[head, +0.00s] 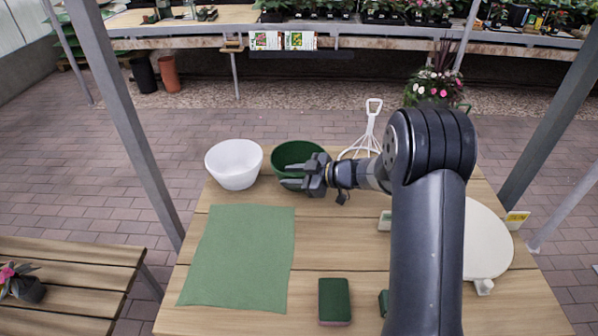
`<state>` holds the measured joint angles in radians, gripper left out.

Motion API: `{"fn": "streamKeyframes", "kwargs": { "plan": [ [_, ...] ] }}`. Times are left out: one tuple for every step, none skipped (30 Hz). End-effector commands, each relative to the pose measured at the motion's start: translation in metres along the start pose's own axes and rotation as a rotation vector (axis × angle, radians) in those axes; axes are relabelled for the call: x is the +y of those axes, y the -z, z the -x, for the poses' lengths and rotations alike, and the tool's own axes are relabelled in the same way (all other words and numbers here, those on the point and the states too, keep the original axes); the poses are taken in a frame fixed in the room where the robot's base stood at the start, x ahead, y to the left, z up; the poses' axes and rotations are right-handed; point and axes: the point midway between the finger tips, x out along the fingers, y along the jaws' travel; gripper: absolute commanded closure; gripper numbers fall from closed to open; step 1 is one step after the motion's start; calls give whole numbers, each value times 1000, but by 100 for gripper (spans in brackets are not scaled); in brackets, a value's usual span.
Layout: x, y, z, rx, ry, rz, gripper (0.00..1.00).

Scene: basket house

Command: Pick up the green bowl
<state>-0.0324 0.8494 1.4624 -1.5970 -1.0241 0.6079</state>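The green bowl (297,152) stands upright at the far side of the wooden table, right of a white bowl. My gripper (284,175) points left at the bowl's near side, in front of its lower wall. Its two dark fingers show a gap between them and look open. The fingers hide part of the bowl's near wall. I cannot tell whether they touch it.
The white bowl (234,164) stands close on the left. A white whisk-like utensil (370,135) lies right of the green bowl. A green cloth (238,258), a sponge (334,301) and a round white board (487,240) lie nearer. Metal posts flank the table.

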Motion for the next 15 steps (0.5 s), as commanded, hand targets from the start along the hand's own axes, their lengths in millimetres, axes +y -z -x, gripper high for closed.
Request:
{"fn": "streamKeyframes", "kwargs": {
  "plan": [
    [0,0,0,0,0,0,69],
    [0,0,0,0,0,0,71],
    [0,0,0,0,0,0,75],
    [0,0,0,0,0,0,77],
    [0,0,0,0,0,0,80],
    [0,0,0,0,0,0,83],
    [0,0,0,0,0,0,85],
    [0,0,0,0,0,0,88],
    [0,0,0,0,0,0,91],
    [0,0,0,0,0,0,94],
    [0,0,0,0,0,0,96],
    [0,0,0,0,0,0,99],
    [0,0,0,0,0,0,100],
    [0,0,0,0,0,0,100],
    [0,0,0,0,1,0,100]
  ]
}}
